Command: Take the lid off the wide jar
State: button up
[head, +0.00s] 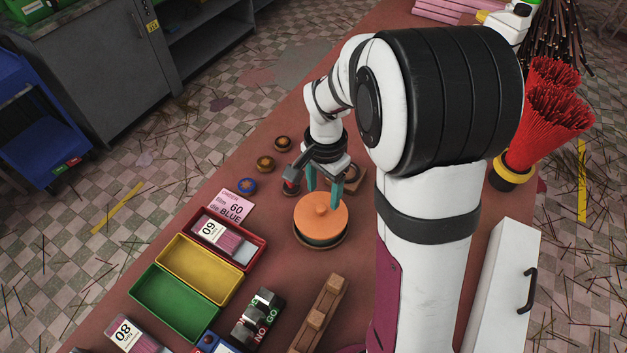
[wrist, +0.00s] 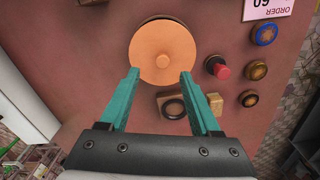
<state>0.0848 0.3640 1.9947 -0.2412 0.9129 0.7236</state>
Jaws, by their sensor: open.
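The wide jar (head: 320,240) stands on the reddish table, with its round orange lid (head: 321,214) seated on top. The lid has a small knob in its middle and also shows in the wrist view (wrist: 162,54). My gripper (head: 324,195) is above the table at the far edge of the lid, pointing down. Its two teal fingers are open and empty; in the wrist view (wrist: 158,78) their tips lie near the lid's lower left and lower right edges. I cannot tell whether they touch it. In the wrist view the lid hides the jar body.
Left of the jar are a pink order card (head: 235,206) and red, yellow (head: 199,268) and green trays. Small round pieces (head: 265,163) and a red-topped button (wrist: 223,71) stand near my gripper. A wooden rack (head: 320,314) lies in front. Red incense bundles (head: 545,115) stand right.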

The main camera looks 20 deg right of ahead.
aim_at(321, 207)
jog(key=f, duration=0.5)
jog(key=shift+w+a+f, duration=0.1)
jog(key=shift+w+f, duration=0.1)
jog(key=shift+f, duration=0.2)
grip_shut()
